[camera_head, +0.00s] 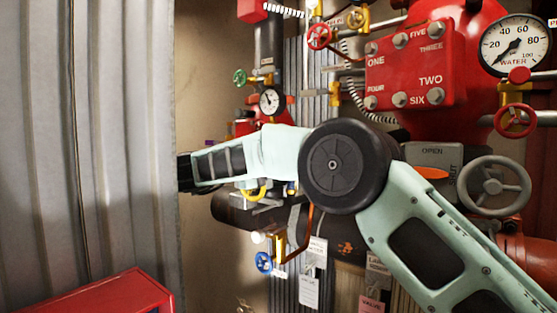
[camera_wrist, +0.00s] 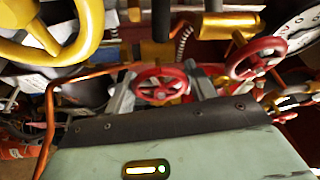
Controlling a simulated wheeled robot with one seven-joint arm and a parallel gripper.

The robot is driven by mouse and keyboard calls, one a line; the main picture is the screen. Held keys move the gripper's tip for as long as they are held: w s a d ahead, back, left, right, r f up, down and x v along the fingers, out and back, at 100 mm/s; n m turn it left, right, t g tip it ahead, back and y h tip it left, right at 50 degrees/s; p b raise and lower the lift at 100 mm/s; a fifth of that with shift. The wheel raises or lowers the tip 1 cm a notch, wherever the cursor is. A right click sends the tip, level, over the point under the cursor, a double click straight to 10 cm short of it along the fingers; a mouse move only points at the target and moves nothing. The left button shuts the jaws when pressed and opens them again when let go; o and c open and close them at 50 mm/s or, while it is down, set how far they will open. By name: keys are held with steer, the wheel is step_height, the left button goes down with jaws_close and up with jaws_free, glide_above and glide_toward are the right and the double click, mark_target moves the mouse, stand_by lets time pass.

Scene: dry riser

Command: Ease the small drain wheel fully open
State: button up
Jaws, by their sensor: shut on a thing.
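A small red handwheel (camera_wrist: 160,89) sits between the two grey fingers of my gripper (camera_wrist: 160,75) in the wrist view. The fingers are closed on its rim from both sides. No label on this wheel is readable, so its name cannot be confirmed. In the head view my arm crosses the middle of the picture and hides my gripper and the held wheel. A small blue wheel (camera_head: 264,262) shows low on the pipework there, clear of my arm.
A second red wheel (camera_wrist: 257,57) is close on the right, and a thick yellow handle (camera_wrist: 60,40) is at upper left. A copper pipe (camera_wrist: 50,125) runs along the left. A large grey wheel (camera_head: 492,186) and a water gauge (camera_head: 515,45) stand right of my arm.

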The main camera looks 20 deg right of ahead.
steer(key=o, duration=0.7)
